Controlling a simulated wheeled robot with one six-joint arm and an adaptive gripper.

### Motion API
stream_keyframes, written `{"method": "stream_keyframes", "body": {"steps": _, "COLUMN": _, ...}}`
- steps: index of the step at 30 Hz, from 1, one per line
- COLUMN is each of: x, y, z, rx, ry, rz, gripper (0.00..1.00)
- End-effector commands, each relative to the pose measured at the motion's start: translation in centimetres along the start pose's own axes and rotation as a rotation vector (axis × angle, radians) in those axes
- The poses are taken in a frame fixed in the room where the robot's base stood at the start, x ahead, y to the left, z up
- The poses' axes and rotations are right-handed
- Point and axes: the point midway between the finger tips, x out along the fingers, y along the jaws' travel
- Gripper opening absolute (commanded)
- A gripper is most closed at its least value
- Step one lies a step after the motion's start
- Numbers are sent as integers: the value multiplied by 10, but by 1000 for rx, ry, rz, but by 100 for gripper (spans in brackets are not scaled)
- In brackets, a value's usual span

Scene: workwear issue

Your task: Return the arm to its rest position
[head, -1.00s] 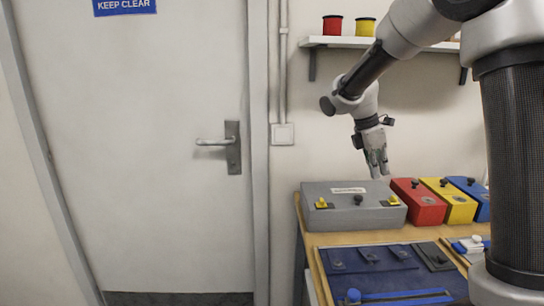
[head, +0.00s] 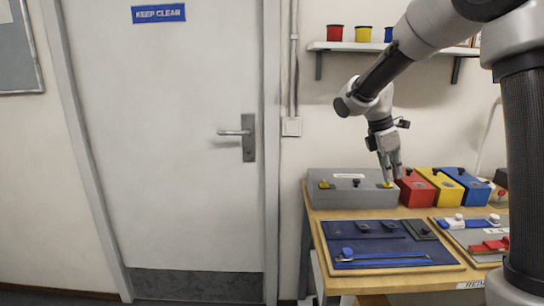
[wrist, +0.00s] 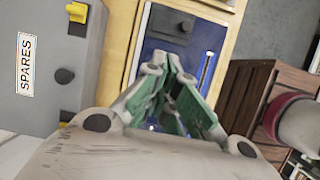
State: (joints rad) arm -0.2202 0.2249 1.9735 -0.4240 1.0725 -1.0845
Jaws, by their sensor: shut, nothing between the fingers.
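My gripper (head: 391,178) hangs from my arm at the right of the head view, pointing down. It is just in front of the grey box's right end, close to the red box. In the wrist view my gripper (wrist: 173,62) has its fingertips together and holds nothing. The grey box (head: 350,199) with a "SPARES" label and yellow latches stands on the wooden table; it also shows at the left of the wrist view (wrist: 40,60). My arm is bent and stretched out over the table.
A red box (head: 415,192), a yellow box (head: 452,207) and a blue box (head: 473,192) stand right of the grey box. A blue board (head: 345,240) with a strap lies in front. A shelf (head: 350,46) with spools hangs above. A door (head: 160,130) is at left.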

Motion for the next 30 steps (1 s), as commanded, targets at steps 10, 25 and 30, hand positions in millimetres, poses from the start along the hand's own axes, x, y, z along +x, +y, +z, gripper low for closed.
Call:
{"method": "stream_keyframes", "body": {"steps": 10, "x": 10, "y": -10, "z": -9, "rx": 246, "ry": 28, "rz": -26, "gripper": 0}}
{"method": "stream_keyframes", "body": {"steps": 25, "x": 2, "y": -130, "z": 2, "rx": 1001, "ry": 196, "rz": -134, "gripper": 0}}
{"method": "stream_keyframes", "body": {"steps": 30, "x": -11, "y": -194, "z": 17, "rx": 1299, "ry": 317, "rz": -155, "gripper": 0}}
